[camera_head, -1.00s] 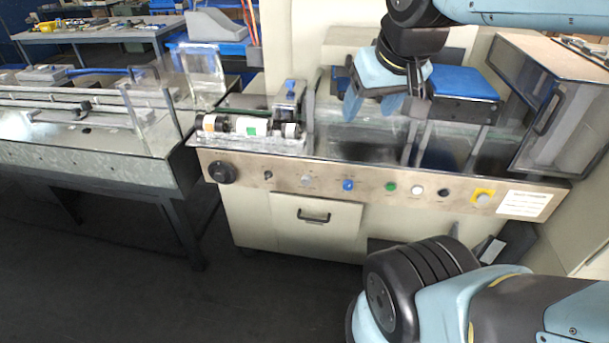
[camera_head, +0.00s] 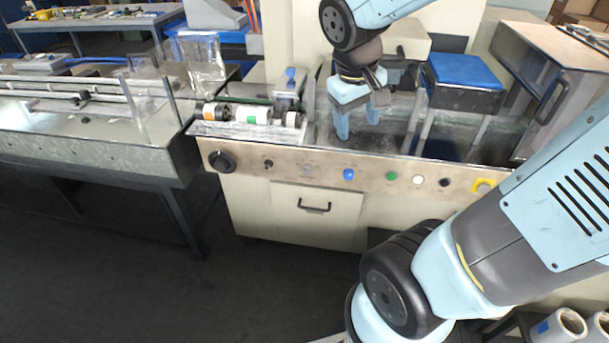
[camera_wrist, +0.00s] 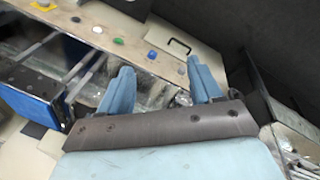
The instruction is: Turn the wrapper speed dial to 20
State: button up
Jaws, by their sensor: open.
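The wrapper's metal control panel (camera_head: 330,166) runs along the machine's front. A large round black dial (camera_head: 222,161) sits at its left end, and a small black knob (camera_head: 268,163) is to its right. A faint grey control (camera_head: 306,170) follows. No scale or number is legible, so I cannot read a speed setting. My gripper (camera_head: 357,130) is open and empty, fingers pointing down above and behind the panel, right of these controls and touching none. In the wrist view my gripper (camera_wrist: 158,66) shows both blue fingers apart; the large dial is not discernible there.
A blue button (camera_head: 348,174), a green button (camera_head: 391,175) and further buttons line the panel's right part. Film rollers (camera_head: 250,115) lie above the panel at left. A clear guard (camera_head: 196,60) and a conveyor stand left. A box-like cabinet (camera_head: 568,60) stands right.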

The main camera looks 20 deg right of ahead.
jog(key=w+f+n+g+h, duration=0.2)
jog(key=w+f+n+h, duration=0.25)
jog(key=f, duration=0.55)
jog(key=n+t+h, duration=0.2)
jog(key=n+t, duration=1.4)
jog(key=n, duration=0.7)
send_near(306, 172)
jog(key=x, duration=0.8)
jog(key=shift+w+d, duration=0.2)
jog(key=shift+w, duration=0.1)
jog(key=shift+c, duration=0.2)
jog(key=c, duration=1)
